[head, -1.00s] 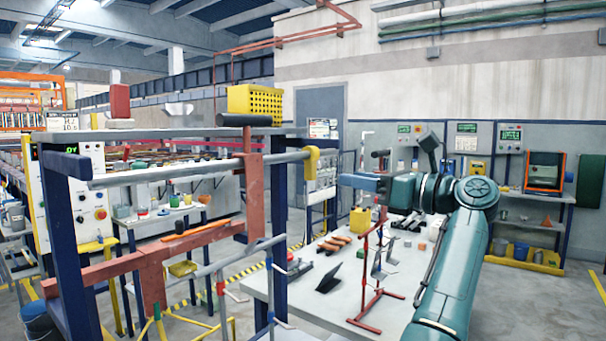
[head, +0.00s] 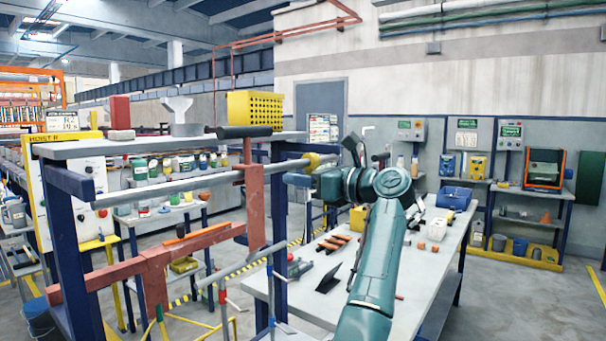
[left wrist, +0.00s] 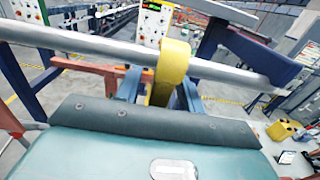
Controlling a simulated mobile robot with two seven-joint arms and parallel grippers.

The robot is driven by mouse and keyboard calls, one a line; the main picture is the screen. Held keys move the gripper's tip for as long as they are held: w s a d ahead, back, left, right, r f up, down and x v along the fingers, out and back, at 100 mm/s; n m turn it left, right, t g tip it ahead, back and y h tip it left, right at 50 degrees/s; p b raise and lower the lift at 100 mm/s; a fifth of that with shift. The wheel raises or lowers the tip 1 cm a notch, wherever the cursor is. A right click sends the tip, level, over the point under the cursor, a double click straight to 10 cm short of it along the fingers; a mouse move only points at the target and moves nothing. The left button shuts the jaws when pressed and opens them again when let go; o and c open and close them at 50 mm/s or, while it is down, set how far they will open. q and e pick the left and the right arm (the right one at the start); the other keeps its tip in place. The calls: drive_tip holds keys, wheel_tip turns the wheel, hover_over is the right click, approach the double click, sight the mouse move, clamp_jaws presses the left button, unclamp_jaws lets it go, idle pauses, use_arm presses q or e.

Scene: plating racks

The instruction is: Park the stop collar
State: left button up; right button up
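The yellow stop collar (head: 312,160) sits around the grey horizontal rod (head: 200,181) close to its right end, by the dark blue post. My left gripper (head: 298,180) is at the collar, just below the rod. In the left wrist view, its two blue fingers (left wrist: 160,92) stand on either side of the collar (left wrist: 172,65), with small gaps seeming to show beside it. The gripper looks open around the collar. The rod (left wrist: 90,42) crosses that view above the palm. My right gripper is in neither view.
A red hanging bracket (head: 253,195) with a dark roller on top stands left of the collar. A worktable (head: 320,306) with small parts is behind and under my arm. A blue bin (head: 454,198) stands at its far side.

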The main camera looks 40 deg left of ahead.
use_arm(q)
drive_tip(key=shift+a, duration=0.1)
drive_tip(key=shift+c, duration=0.4)
clamp_jaws()
